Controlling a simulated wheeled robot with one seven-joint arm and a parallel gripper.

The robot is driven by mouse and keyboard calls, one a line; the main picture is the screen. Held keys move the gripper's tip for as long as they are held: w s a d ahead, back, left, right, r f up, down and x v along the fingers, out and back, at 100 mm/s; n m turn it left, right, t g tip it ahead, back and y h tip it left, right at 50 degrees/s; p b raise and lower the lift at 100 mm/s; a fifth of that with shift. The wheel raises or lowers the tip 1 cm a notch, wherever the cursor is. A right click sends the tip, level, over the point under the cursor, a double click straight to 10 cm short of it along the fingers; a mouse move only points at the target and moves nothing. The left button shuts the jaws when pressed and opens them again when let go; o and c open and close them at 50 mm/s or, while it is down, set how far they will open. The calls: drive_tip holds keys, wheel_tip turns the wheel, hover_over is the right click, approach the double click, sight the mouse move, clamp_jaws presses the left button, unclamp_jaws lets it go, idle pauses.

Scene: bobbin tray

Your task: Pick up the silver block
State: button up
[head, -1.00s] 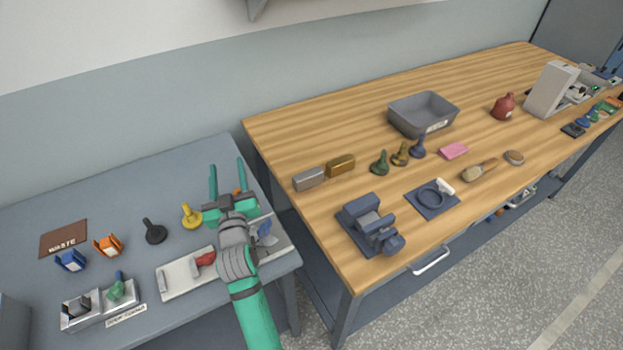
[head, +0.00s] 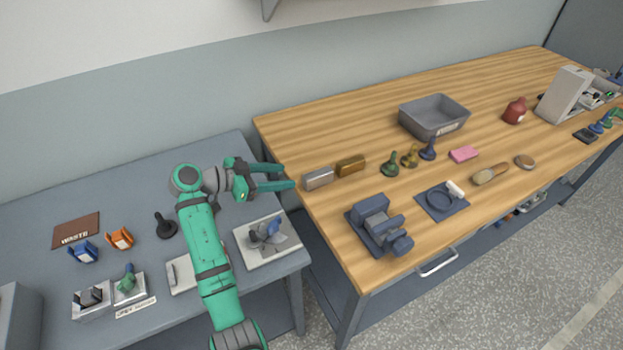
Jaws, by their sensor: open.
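The silver block (head: 318,179) lies on the wooden table near its left edge, beside a brass-coloured block (head: 351,166) on its right. My gripper (head: 290,177) is open, its two green fingers pointing right toward the silver block. The fingertips are at the table's left edge, just short of the block's left end in the picture. Nothing is between the fingers. I cannot tell the exact height of the fingers above the table.
Green, brass and blue bobbin-like pieces (head: 409,157) stand right of the blocks. A grey bin (head: 434,118) stands behind them and a dark blue vise (head: 378,226) in front. A gap separates the wooden table (head: 330,127) from the grey table (head: 125,188).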

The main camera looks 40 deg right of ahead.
sight(313, 175)
drive_tip(key=x, duration=1)
drive_tip(key=shift+s+d, duration=0.2)
drive_tip(key=shift+d, duration=0.1)
clamp_jaws()
